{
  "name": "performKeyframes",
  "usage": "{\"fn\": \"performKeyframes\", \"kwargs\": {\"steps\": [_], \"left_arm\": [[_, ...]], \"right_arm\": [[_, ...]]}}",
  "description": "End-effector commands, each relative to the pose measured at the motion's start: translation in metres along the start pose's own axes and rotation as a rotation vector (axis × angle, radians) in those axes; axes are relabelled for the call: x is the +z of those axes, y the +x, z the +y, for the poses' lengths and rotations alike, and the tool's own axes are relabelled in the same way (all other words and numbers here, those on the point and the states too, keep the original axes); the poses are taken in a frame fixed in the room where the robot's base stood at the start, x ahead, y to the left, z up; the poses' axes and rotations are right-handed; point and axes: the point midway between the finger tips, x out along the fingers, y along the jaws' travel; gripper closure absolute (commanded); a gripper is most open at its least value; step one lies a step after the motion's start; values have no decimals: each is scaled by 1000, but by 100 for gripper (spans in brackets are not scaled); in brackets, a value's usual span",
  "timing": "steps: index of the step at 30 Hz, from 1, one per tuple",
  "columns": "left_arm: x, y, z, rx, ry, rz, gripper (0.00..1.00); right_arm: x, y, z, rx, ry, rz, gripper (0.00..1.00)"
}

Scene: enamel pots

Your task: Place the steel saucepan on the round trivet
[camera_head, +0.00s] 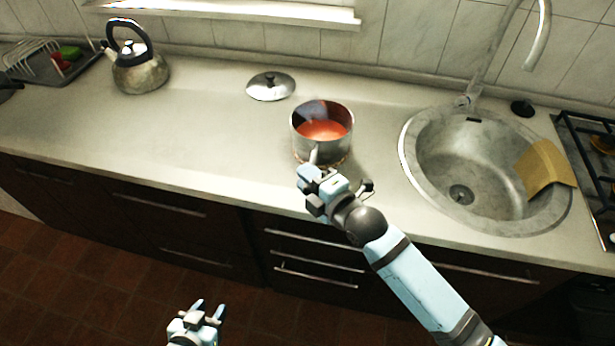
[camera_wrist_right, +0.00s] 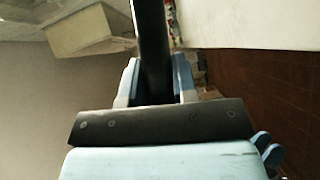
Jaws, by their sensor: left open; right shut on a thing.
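The steel saucepan (camera_head: 322,146) with red-orange contents is upright near the counter's front edge, its handle pointing toward me. A thin tan rim of the round trivet (camera_head: 337,163) shows beneath it. The pan hides most of the trivet, and I cannot tell whether the base touches it. My right gripper (camera_head: 322,180) is shut on the saucepan's handle. In the right wrist view the dark handle (camera_wrist_right: 150,45) runs between the fingers. My left gripper (camera_head: 205,311) is open and empty, low in front of the cabinets.
A steel lid (camera_head: 270,86) lies behind the pan to the left. A kettle (camera_head: 139,72) and a dish rack (camera_head: 36,62) stand far left. The round sink (camera_head: 465,165) with a yellow cloth (camera_head: 545,168) is right, beside the hob (camera_head: 597,145). The counter left of the pan is clear.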

Motion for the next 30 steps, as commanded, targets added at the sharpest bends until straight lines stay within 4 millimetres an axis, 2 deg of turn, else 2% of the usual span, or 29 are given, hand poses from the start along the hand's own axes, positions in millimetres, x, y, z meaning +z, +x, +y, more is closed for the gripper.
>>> {"fn": "performKeyframes", "kwargs": {"steps": [1, 2, 3, 5, 14, 17, 30], "left_arm": [[0, 0, 0, 0, 0, 0, 57], [0, 0, 0, 0, -1, 0, 57], [0, 0, 0, 0, -1, 0, 57], [0, 0, 0, 0, -1, 0, 57], [0, 0, 0, 0, -1, -1, 57], [1, 1, 1, 0, -1, -1, 57], [4, 3, 1, 1, -6, -3, 57]], "right_arm": [[0, 0, 1, 6, -5, 0, 100], [0, 0, -2, -1, 0, 0, 69], [0, 0, -2, -1, 0, 0, 60], [0, 0, -2, -1, 0, 0, 48], [0, 0, 1, 0, 0, 0, 48], [0, -8, -1, -3, -1, -1, 48], [0, -96, -1, -4, -1, 1, 48]]}}
